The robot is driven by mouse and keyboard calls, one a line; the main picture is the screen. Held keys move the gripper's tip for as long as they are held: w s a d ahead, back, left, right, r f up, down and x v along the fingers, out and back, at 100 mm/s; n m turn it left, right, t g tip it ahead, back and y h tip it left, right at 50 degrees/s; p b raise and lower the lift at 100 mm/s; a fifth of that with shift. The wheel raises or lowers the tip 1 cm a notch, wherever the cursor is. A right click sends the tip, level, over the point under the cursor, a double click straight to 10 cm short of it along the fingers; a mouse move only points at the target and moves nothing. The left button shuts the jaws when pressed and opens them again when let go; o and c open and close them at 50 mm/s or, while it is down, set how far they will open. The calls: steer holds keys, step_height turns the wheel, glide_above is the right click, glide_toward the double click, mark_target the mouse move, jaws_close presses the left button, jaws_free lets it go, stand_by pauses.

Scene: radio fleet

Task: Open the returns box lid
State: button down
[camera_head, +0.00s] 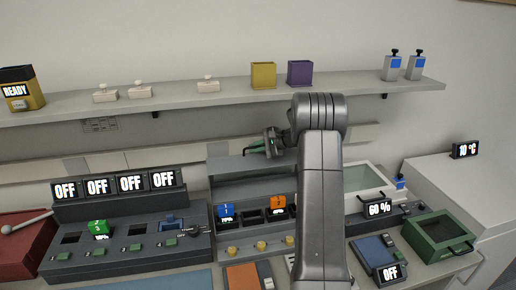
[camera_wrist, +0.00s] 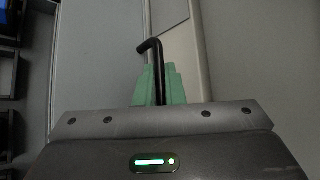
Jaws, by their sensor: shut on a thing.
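My gripper (camera_head: 262,147) is at the middle of the head view, above a grey box-like unit (camera_head: 230,168) on the bench. Its green fingertips are closed on a thin dark bar with a bent end, the handle (camera_wrist: 158,70) in the wrist view. The gripper also shows in the wrist view (camera_wrist: 160,88). Pale and grey flat surfaces lie behind the handle. I cannot tell for sure which box is the returns box or how far its lid stands open. My arm hides part of the bench right of the gripper.
A wall shelf (camera_head: 180,103) with a yellow bin (camera_head: 263,75) and a purple bin (camera_head: 300,73) runs above the gripper. A charger bank (camera_head: 125,235) stands at left. A clear-topped box (camera_head: 366,178) and a green box (camera_head: 437,232) stand at right. The bench is crowded.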

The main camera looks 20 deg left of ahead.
steer(key=shift+w+a+f, duration=0.25)
steer(key=shift+w+a, duration=0.1)
steer(key=shift+w, duration=0.1)
steer(key=c, duration=1.8)
jaws_free()
steer(key=shift+d, duration=0.1)
steer(key=b+v, duration=0.1)
steer(key=v, duration=0.4)
steer(key=shift+w+d+b, duration=0.1)
steer(key=shift+d+b, duration=0.25)
steer(key=shift+b, duration=0.05)
steer(key=d+b, duration=0.2)
steer(key=d, duration=0.9)
steer(key=shift+b, duration=0.4)
steer(key=shift+w+r, duration=0.15)
